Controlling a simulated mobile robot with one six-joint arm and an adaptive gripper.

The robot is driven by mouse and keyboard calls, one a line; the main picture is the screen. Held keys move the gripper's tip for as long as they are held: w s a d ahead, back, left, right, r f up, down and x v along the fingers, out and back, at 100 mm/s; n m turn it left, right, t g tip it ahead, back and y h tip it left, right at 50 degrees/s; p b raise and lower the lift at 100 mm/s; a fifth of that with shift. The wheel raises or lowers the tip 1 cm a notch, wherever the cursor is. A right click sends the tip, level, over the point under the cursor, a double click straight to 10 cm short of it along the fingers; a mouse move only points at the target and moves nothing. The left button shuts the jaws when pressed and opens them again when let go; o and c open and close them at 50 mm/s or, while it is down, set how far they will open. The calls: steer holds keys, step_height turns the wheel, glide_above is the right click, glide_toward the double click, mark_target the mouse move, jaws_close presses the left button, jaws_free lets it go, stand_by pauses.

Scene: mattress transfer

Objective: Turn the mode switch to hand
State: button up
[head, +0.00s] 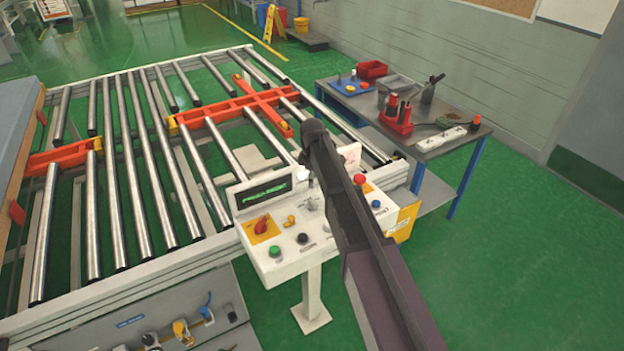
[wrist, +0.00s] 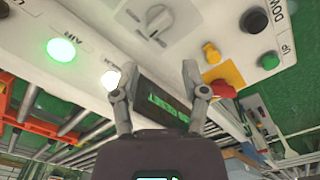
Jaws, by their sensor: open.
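The control console (head: 285,262) stands on a post in front of the roller table. A silver selector knob (wrist: 157,20) sits on its panel, with small markings beside it that I cannot read; it is probably the mode switch. In the head view the knob (head: 311,203) is small, beside my arm. My gripper (wrist: 157,76) is open and empty. In the wrist view its fingers are apart over the console's display side, and the knob lies beyond the fingertips, not between them. My arm hides part of the console in the head view.
Close by are a yellow switch (wrist: 211,53), a red rotary handle (head: 263,225) on a yellow plate, a lit green button (wrist: 61,49), a lit white button (wrist: 110,78) and a display (head: 264,190). A tool table (head: 455,150) stands at the right.

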steer(key=shift+r+p, duration=1.65)
steer(key=shift+r, duration=0.35)
steer(key=s+d+f+m+b, duration=0.3)
steer(key=s+d+m, duration=0.4)
steer(key=s+d, duration=0.3)
steer(key=s+d+f+m+b, duration=0.3)
steer(key=s+d+m, duration=0.5)
steer(key=s+d, duration=0.3)
steer(key=shift+s+d+f+b, duration=0.2)
steer(key=shift+s+f+b, duration=0.2)
steer(key=shift+s, duration=0.55)
steer(key=s, duration=0.1)
steer(key=s+d+m, duration=0.1)
steer(key=s, duration=0.1)
steer(key=shift+d+f+m+b, duration=0.15)
steer(key=shift+f+m+b, duration=0.2)
steer(key=shift+m, duration=0.05)
